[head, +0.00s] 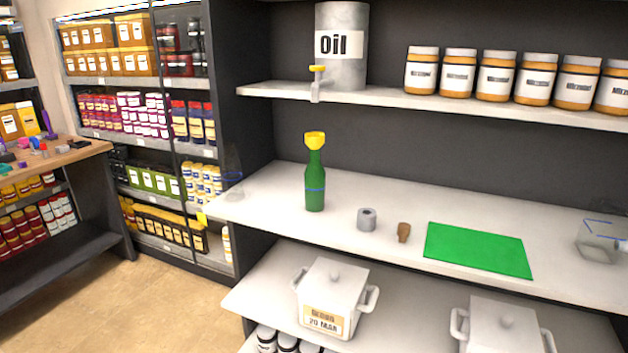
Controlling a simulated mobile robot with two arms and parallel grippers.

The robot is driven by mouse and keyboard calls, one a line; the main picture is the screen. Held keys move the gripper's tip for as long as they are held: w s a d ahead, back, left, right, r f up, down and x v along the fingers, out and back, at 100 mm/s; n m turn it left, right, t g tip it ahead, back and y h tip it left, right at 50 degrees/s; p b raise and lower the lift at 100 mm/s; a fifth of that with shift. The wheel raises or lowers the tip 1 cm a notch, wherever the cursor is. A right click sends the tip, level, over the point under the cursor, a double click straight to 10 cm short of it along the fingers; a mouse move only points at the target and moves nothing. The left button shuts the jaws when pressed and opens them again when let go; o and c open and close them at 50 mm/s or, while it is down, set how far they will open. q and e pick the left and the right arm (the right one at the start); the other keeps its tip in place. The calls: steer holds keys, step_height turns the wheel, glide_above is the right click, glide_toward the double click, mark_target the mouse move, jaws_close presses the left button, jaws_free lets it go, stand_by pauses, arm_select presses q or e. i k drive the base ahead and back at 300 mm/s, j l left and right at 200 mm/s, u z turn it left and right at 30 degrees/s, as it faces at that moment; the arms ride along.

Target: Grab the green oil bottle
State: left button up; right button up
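Nothing is touching the bottle apart from the funnel and the counter. Neither of my grippers shows in the head view.
The counter (270,205) also holds a grey roll (367,219), a small brown stopper (404,232), a green mat (478,249) and clear glassware at both ends (600,243). Above the bottle, a shelf (400,102) carries an oil tank (342,70) with a yellow-handled tap.

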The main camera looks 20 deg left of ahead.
mark_target(315, 174)
steer(key=i+j+z, duration=0.1)
steer(key=j, duration=0.25)
steer(key=i+j, duration=0.25)
steer(key=i+j+z, duration=0.15)
steer(key=j, duration=0.3)
steer(key=i+j, duration=0.15)
steer(key=j, duration=0.25)
steer(key=i+j+z, duration=0.15)
steer(key=j, duration=0.2)
steer(key=i+j, duration=0.1)
steer(key=j, duration=0.3)
steer(key=i+j+z, duration=0.15)
steer(key=j, duration=0.25)
